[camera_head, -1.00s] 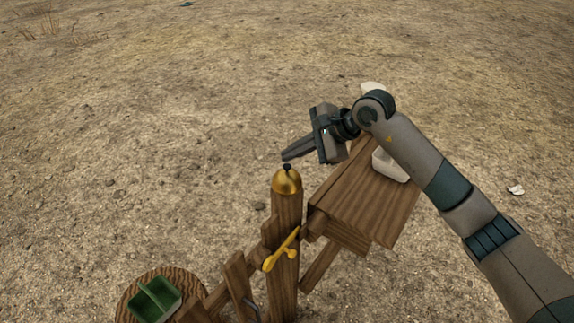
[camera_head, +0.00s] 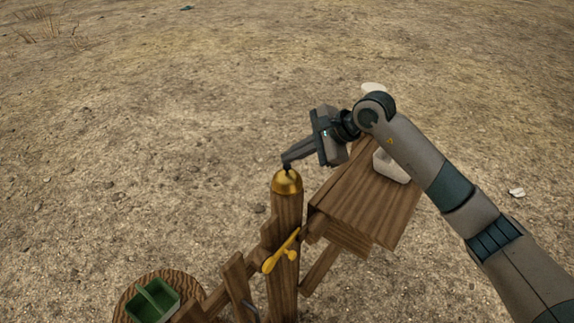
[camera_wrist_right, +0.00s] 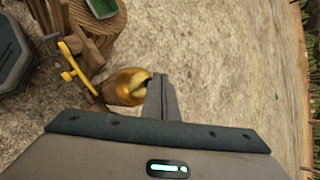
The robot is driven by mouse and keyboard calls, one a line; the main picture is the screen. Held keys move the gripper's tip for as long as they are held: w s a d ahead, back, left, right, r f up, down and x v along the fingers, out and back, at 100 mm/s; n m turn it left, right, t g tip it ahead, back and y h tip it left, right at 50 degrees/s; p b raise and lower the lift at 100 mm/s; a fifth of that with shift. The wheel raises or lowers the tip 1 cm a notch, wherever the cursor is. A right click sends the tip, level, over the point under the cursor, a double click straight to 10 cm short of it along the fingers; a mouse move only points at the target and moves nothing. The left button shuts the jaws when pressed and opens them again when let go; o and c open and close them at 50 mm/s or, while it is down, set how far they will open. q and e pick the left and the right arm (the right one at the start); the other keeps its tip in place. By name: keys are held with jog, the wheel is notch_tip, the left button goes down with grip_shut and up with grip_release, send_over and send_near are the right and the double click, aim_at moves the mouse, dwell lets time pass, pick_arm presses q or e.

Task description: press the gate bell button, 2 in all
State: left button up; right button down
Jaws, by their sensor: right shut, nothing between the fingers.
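The gold dome bell (camera_head: 286,183) sits on top of a wooden gate post (camera_head: 285,230), with a small dark button (camera_head: 287,169) at its crown. My right gripper (camera_head: 287,162) is shut and empty, with its fingertips tilted down at the button. The tips overlap the button in the head view, and I cannot tell whether they touch it. In the right wrist view the closed fingers (camera_wrist_right: 160,88) reach just beside the bell (camera_wrist_right: 130,88), and the button is hidden behind them. My left gripper is not in view.
A yellow latch handle (camera_head: 281,252) is on the post below the bell. A wooden table (camera_head: 365,200) with a white object (camera_head: 388,166) stands to the right. A green divided tray (camera_head: 153,299) rests on a round stump at lower left. Open dirt lies beyond.

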jog(key=shift+f+b, duration=0.55)
jog(key=shift+b, duration=0.15)
dwell(0.6)
jog(key=shift+r, duration=0.15)
dwell(0.3)
jog(key=shift+r, duration=0.85)
jog(key=shift+r+p, duration=0.6)
jog(key=shift+r, duration=1.9)
